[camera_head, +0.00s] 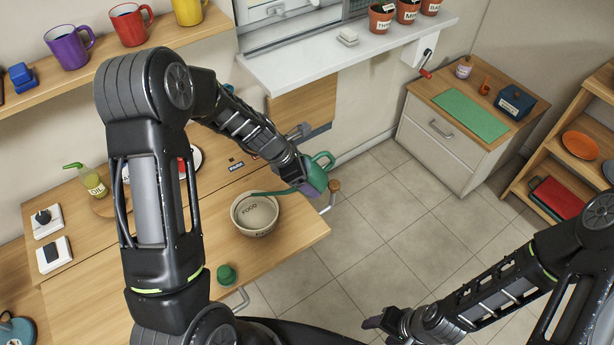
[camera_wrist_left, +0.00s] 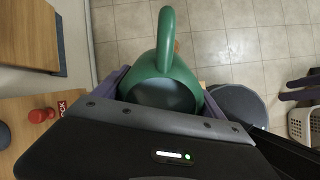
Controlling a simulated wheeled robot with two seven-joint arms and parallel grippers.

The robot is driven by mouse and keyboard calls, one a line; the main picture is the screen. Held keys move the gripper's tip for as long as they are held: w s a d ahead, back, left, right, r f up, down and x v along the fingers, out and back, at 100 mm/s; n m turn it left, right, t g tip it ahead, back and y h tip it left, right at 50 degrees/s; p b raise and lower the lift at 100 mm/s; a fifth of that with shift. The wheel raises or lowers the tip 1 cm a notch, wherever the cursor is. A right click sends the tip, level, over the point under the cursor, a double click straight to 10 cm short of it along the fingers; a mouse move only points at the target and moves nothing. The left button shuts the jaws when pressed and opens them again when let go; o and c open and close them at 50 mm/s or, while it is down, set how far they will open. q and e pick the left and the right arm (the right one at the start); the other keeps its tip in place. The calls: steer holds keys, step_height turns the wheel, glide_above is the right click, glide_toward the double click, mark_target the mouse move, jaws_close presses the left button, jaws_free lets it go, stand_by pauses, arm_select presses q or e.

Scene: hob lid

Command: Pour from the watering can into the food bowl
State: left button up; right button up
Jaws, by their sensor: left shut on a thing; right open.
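The green watering can (camera_head: 322,172) is held by my left gripper (camera_head: 308,186) at the right edge of the wooden counter. Its thin spout points left, with the tip at or above the far rim of the food bowl (camera_head: 256,230). The bowl is cream, marked FOOD, and stands upright on the counter. No stream of water shows. In the left wrist view the can (camera_wrist_left: 165,92) sits between the purple fingers of my left gripper (camera_wrist_left: 163,98), its looped handle upward. My right gripper (camera_head: 385,322) is open and empty over the floor, away from the counter.
A green knob-like object (camera_head: 226,275) stands on the counter in front of the bowl. A drawer cabinet (camera_head: 440,140) stands back right. The tiled floor (camera_head: 370,230) between is clear.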

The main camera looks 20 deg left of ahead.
arm_select(q)
steer(key=shift+r+t+h+b, duration=0.15)
steer(key=shift+t+h+b, duration=0.3)
steer(key=shift+b, duration=1.75)
stand_by(0.8)
steer(key=shift+s+a+r+t+h+b, duration=0.15)
steer(key=shift+t+h+b, duration=0.5)
steer(key=shift+b, duration=2.95)
stand_by(1.4)
